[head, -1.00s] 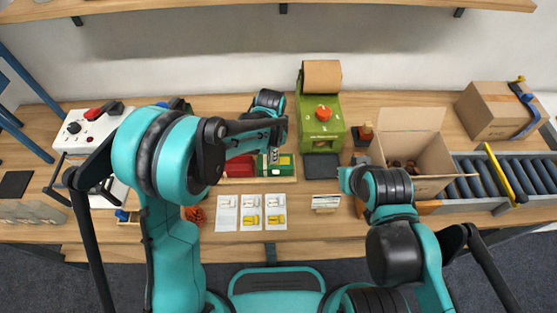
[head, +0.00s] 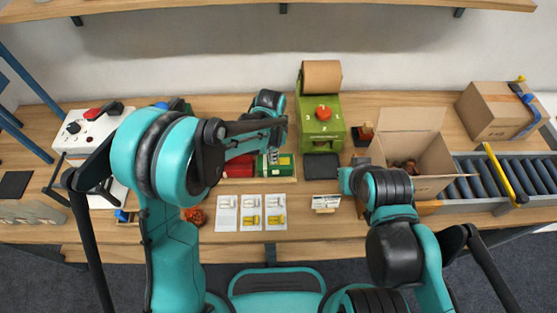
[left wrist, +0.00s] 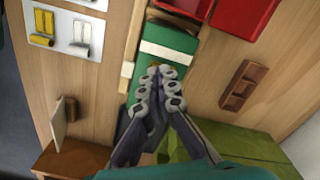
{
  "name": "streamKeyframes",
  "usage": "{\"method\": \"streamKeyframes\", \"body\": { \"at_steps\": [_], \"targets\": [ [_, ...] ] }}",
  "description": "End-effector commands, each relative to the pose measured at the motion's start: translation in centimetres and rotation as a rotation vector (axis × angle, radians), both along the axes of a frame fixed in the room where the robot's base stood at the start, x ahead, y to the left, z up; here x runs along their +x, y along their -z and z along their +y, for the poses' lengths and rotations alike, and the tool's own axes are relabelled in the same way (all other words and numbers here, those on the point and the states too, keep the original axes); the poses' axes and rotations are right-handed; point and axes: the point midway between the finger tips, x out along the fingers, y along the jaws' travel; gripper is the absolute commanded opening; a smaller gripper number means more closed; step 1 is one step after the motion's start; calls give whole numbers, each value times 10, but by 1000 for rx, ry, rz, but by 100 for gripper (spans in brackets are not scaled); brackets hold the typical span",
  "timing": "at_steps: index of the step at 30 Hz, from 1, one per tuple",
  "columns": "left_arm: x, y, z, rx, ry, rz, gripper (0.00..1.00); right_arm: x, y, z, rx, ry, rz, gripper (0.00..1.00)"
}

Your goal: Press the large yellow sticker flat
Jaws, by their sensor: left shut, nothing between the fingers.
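My left gripper (head: 273,158) is over the green pack (head: 285,168) in the wooden tray, its fingers pointing down. In the left wrist view its closed fingertips (left wrist: 160,88) are together over the green pack (left wrist: 168,38), close to its white band (left wrist: 168,53). Whether they touch the surface I cannot tell. A small yellow patch shows on the green pack in the head view; the fingers partly hide it, so its flatness cannot be judged. White sheets with yellow stickers (head: 275,220) lie in front of the tray. My right gripper does not show clearly.
Red packs (head: 238,168) lie beside the green one in the tray. A green machine with an orange knob (head: 322,125) stands behind right. An open carton (head: 415,150) and a roller conveyor (head: 490,175) are at right. A small card stand (head: 326,202) is near the front edge.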

Motion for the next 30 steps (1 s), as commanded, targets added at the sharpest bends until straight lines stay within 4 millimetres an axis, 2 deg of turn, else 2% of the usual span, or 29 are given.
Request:
{"method": "streamKeyframes", "body": {
  "at_steps": [10,30],
  "targets": [
    [0,-5,0,0,0,0,0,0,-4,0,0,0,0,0],
    [0,-55,0,0,0,0,0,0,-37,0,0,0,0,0]
  ]
}}
